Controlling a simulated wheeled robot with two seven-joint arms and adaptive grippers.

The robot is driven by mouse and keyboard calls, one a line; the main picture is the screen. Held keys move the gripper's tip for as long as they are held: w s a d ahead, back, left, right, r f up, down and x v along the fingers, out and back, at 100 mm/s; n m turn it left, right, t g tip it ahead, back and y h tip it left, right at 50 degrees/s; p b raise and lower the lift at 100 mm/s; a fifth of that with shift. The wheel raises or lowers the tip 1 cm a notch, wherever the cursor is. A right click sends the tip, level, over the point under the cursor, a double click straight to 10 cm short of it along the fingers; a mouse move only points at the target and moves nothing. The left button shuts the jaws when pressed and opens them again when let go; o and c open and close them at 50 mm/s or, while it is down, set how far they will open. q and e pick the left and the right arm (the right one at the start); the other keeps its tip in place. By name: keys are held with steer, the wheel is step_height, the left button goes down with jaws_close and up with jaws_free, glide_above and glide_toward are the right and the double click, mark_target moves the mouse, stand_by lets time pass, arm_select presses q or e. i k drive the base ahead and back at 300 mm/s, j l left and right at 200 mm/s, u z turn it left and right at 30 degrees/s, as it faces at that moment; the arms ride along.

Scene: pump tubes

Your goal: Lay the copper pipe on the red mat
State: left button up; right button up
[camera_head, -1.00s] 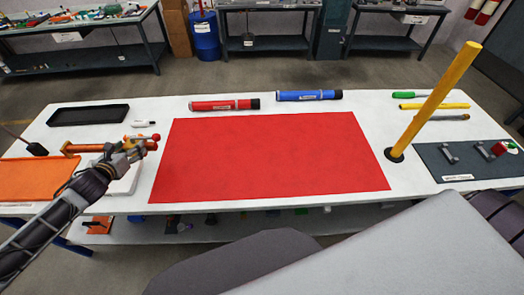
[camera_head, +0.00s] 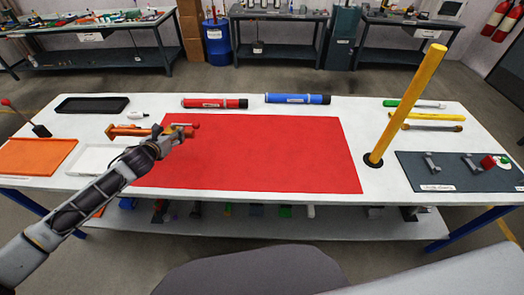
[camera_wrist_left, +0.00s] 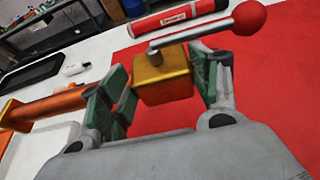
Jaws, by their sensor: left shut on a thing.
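The copper pipe (camera_head: 128,131) is a short orange tube with a brass valve block and a lever ending in a red ball. My left gripper (camera_head: 166,141) is shut on the brass block (camera_wrist_left: 162,78); the tube (camera_wrist_left: 45,108) sticks out to the left in the left wrist view. The red mat (camera_head: 265,160) lies flat on the white table. The valve end is over the mat's left edge, while the tube end reaches over the white table beside it. I cannot tell how high the pipe is above the surface. My right gripper is not in view.
A red tube (camera_head: 215,103) and a blue tube (camera_head: 298,98) lie behind the mat. A yellow post (camera_head: 405,110) stands at its right. A black tray (camera_head: 92,105), white tray (camera_head: 98,160) and orange mat (camera_head: 35,157) are at the left. The red mat's middle is clear.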

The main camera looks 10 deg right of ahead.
mark_target(251, 162)
steer(key=k+l+z, duration=0.1)
steer(key=l, duration=0.2)
steer(key=k+l, duration=0.15)
steer(key=l, duration=0.15)
steer(key=k+l+z, duration=0.15)
steer(key=l, duration=0.2)
steer(key=l+z, duration=0.1)
steer(key=l, duration=0.2)
steer(key=k, duration=0.05)
